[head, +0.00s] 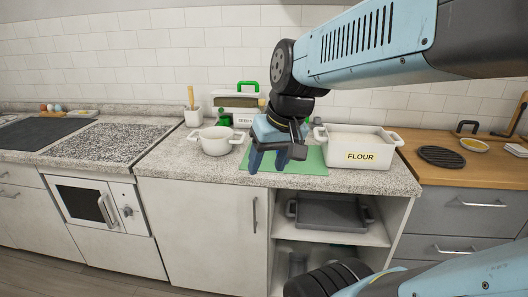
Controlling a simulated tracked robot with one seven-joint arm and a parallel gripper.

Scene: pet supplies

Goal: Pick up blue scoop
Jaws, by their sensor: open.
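My gripper (269,162) hangs over the counter in the head view, in front of the green mat (312,163). Its dark blue fingers point down and are apart. I cannot make out a blue scoop as a separate thing. The gripper and wrist cover part of the mat and the counter behind them, and a scoop could be hidden there. I see nothing clearly held between the fingers.
A white two-handled pot (215,144) stands left of my gripper. A white bin labelled FLOUR (338,141) stands close on the right. A container with a green handle (238,100) is behind. The speckled counter's front strip (205,180) is clear.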

